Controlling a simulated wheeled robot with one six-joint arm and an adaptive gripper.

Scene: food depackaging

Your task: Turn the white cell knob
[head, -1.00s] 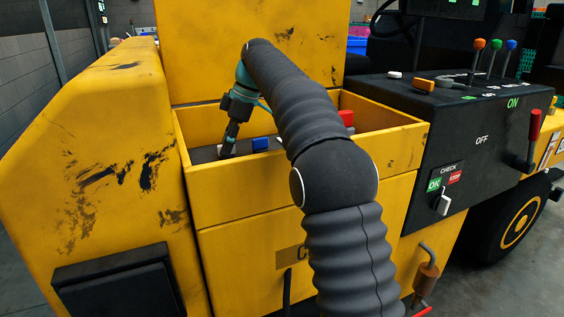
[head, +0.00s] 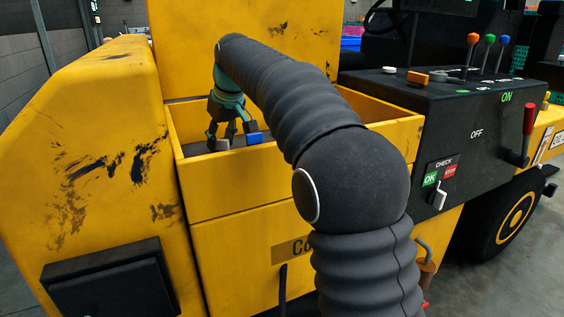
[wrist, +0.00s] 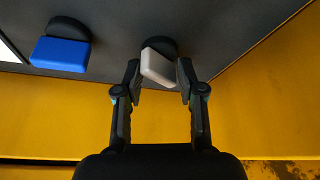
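The white knob (wrist: 158,68) sits on a dark round base on the dark panel inside the yellow bin. In the wrist view it lies between the fingertips of my gripper (wrist: 159,78) and looks slightly rotated. The right finger is very close to its right side; I cannot tell whether it touches. The fingers are spread apart, pointing down at the panel in the head view (head: 228,135). In the head view the white knob (head: 222,145) is partly covered by the fingers.
A blue knob (wrist: 60,53) is left of the white one in the wrist view. The yellow bin wall (head: 205,173) rises around the panel. A black control box (head: 470,120) with levers and a CHECK switch stands to the right. My arm hides the bin's right part.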

